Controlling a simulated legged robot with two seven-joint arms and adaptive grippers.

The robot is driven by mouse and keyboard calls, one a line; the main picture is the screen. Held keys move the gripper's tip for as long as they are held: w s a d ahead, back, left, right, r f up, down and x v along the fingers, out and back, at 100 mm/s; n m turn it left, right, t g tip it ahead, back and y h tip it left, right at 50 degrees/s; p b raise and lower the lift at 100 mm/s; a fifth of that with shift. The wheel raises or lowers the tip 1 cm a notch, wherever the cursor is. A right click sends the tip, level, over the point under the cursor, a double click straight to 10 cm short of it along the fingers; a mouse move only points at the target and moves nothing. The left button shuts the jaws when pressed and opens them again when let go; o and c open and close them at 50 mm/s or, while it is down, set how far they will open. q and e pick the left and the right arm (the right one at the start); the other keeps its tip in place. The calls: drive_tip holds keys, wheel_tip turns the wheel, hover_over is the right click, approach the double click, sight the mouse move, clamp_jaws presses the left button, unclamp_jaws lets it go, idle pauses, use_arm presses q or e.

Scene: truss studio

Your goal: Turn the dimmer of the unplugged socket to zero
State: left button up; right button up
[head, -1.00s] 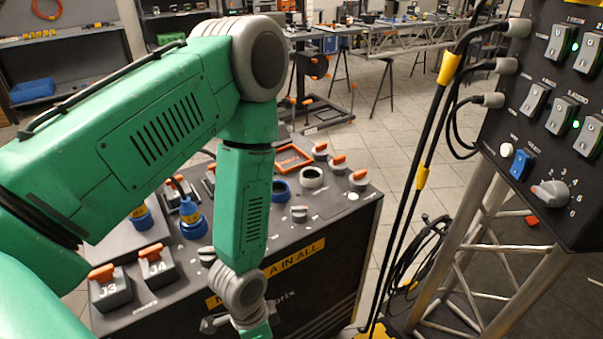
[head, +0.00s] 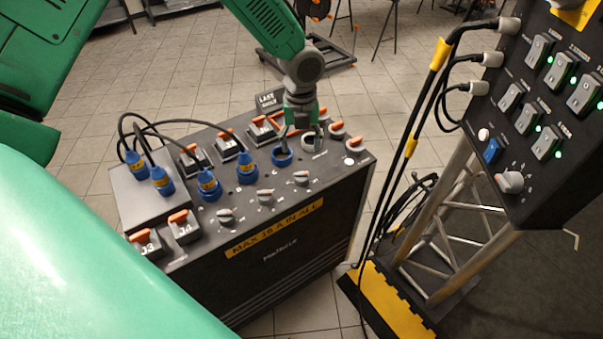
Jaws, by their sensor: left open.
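Two blue plugs (head: 207,186) and (head: 246,168) sit in sockets on top of the black power box. A blue socket (head: 282,156) to their right has no plug in it. In front of this row are three grey dimmer knobs: a left one (head: 226,216), a middle one (head: 265,197) and a right one (head: 301,178). The right knob is nearest the empty blue socket. My left gripper (head: 301,133) is open and points down behind that knob, over the grey ring socket (head: 312,142). Whether it touches the ring is unclear. My right gripper is out of view.
Orange-handled switches (head: 228,143) line the box's back, with more on the right end (head: 354,145). Two cabled blue plugs (head: 150,172) stand on a raised block at left. A switch panel (head: 530,110) on a truss stands right, with hanging cables.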

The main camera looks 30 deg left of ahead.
sight(301, 173)
use_arm(q)
wheel_tip(301, 173, down, 12)
drive_tip(key=shift+r, duration=0.1)
drive_tip(key=shift+c, duration=0.5)
drive_tip(key=c, duration=1)
